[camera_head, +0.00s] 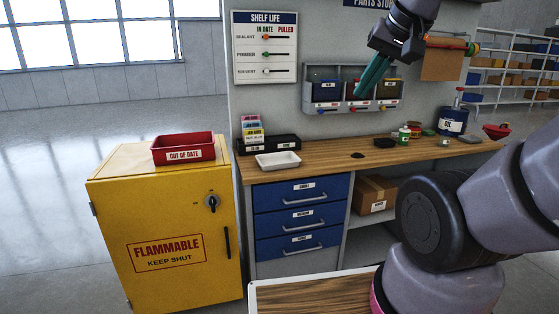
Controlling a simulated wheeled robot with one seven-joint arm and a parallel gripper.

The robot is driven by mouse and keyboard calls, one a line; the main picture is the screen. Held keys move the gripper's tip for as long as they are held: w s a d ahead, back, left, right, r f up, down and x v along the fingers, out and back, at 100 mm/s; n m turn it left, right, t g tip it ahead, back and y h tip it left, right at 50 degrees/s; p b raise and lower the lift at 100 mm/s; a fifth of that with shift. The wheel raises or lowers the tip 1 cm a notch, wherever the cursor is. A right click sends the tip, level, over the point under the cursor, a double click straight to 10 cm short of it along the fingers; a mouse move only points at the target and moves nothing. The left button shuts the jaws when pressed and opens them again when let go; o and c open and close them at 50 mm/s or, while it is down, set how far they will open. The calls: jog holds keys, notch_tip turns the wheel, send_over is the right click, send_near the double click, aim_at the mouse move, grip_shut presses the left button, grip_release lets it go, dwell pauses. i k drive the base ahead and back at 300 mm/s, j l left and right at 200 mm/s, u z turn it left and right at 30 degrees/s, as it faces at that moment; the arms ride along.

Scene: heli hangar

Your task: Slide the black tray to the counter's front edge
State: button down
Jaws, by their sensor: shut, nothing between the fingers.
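The black tray (268,146) sits on the wooden counter (330,160) at its back left, against or close to the wall panel. Small labels show on its front. A stack of coloured labelled packs (252,131) stands at its left end; I cannot tell whether the packs are inside it or behind it. A white tray (278,160) stands in front of it, nearer the counter's front edge. My gripper (362,94) is raised above the counter, to the right of the black tray and apart from it. Its teal fingers are shut and empty.
Wall bins (323,92) hang behind my gripper. Small cans (404,134) and a blue oil tin (452,121) stand on the counter's right. A yellow cabinet (165,225) with a red tray (183,147) stands to the left. The counter's middle is mostly clear around a dark round spot.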

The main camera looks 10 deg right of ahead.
aim_at(382, 142)
jog(key=i+l+z, duration=0.1)
jog(key=i+z, duration=0.4)
jog(key=i+j+z, duration=0.1)
jog(key=i+z, duration=0.35)
jog(key=i+l, duration=0.2)
jog(key=i, duration=0.25)
jog(key=i+l, duration=0.2)
jog(key=i, duration=0.3)
jog(key=i+l+u, duration=0.45)
jog(key=i+l, duration=0.2)
